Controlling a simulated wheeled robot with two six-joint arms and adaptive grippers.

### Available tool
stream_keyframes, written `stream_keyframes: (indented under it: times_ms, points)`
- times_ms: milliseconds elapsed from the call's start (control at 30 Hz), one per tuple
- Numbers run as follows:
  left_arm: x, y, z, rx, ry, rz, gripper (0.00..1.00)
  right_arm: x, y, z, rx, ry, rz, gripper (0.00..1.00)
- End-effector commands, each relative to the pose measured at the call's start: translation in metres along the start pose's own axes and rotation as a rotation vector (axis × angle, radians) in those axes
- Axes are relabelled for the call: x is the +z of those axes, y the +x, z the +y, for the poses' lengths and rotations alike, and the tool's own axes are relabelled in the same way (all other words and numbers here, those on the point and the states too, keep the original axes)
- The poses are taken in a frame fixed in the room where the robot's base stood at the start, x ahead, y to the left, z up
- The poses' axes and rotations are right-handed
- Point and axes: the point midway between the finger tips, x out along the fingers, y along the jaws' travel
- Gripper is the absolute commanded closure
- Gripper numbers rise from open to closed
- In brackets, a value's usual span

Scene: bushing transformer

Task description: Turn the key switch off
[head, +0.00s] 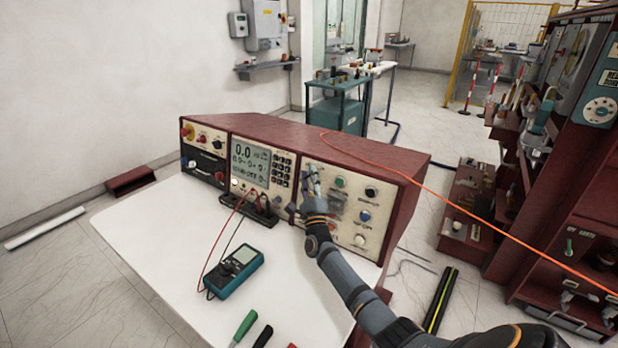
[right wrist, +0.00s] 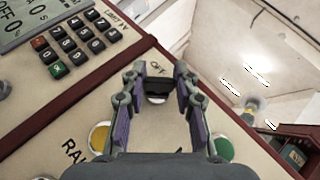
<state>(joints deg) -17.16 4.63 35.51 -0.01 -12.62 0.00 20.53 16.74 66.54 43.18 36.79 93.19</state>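My right gripper (head: 312,188) is at the upper left of the right-hand control panel (head: 377,188) on the red console. In the right wrist view my right gripper (right wrist: 158,76) has its fingers apart. A dark key switch (right wrist: 157,97) shows between the fingers, below a label that reads OFF. Whether the fingers touch it I cannot tell. In the head view the gripper covers the switch, so its position is hard to read there. My left gripper is not in view.
A yellow button (right wrist: 98,136) and a green button (right wrist: 223,147) flank the fingers. A keypad and display panel (head: 257,168) adjoins on the left. A teal multimeter (head: 234,271) with leads lies on the white tabletop (head: 150,260). An orange cable (head: 470,222) runs across the right.

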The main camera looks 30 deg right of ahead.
Motion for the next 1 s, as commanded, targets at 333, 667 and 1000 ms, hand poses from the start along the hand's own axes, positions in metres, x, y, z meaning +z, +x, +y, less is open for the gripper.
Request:
stream_keyframes:
  times_ms: [333,667,1000]
  points:
    - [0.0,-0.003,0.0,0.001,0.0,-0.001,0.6,0.001,0.0,-0.001,0.01,-0.006,-0.001,1.0]
    - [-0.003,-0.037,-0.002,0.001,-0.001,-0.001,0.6,0.003,0.003,-0.006,0.146,-0.087,-0.012,1.0]
    - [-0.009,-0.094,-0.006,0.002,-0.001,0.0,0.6,0.004,0.005,-0.008,0.414,-0.245,-0.037,1.0]
